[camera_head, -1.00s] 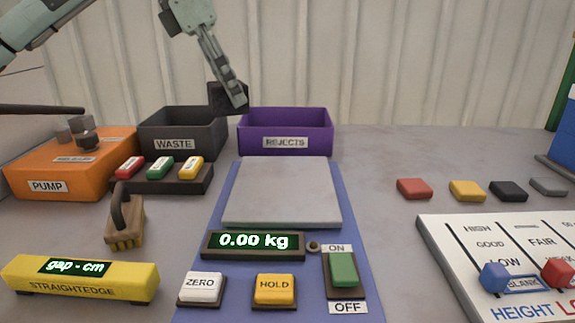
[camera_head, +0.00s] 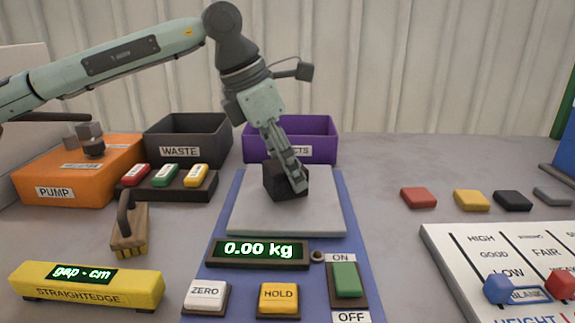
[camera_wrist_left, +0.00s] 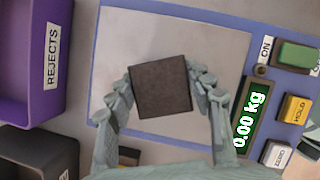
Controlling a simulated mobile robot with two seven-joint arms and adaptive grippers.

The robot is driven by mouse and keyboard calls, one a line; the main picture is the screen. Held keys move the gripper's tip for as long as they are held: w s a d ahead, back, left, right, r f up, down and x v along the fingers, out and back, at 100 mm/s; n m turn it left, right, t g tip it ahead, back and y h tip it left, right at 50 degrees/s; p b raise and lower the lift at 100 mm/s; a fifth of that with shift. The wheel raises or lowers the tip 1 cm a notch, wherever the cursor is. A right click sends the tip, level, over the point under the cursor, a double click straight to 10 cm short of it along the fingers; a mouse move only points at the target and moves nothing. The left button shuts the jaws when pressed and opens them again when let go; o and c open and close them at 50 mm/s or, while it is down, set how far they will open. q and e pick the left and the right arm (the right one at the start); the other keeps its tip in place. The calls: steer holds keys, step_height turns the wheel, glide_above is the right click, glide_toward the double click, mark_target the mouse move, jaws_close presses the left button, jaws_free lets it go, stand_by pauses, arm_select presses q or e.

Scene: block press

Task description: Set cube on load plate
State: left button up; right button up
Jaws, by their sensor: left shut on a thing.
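A dark, nearly black cube (camera_head: 279,181) is over the grey load plate (camera_head: 245,215) of the scale. My left gripper (camera_head: 298,183) is shut on the cube, with a finger on each side of it. The left wrist view shows the cube (camera_wrist_left: 161,86) between the two fingers (camera_wrist_left: 163,95), above the load plate (camera_wrist_left: 125,40). I cannot tell whether the cube touches the plate. The scale display (camera_head: 258,250) reads 0.00 kg. My right gripper is not in view.
A purple REJECTS bin (camera_head: 322,131) and dark WASTE bin (camera_head: 187,128) stand behind the scale. An orange pump (camera_head: 60,191), brush (camera_head: 128,230) and yellow straightedge (camera_head: 120,288) are at left. Coloured blocks and a sloped board (camera_head: 450,245) are at right.

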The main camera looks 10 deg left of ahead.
arm_select(q)
steer(key=o, duration=1.5)
steer(key=shift+f, duration=0.1)
steer(key=shift+o, duration=0.2)
steer(key=v, duration=1.2)
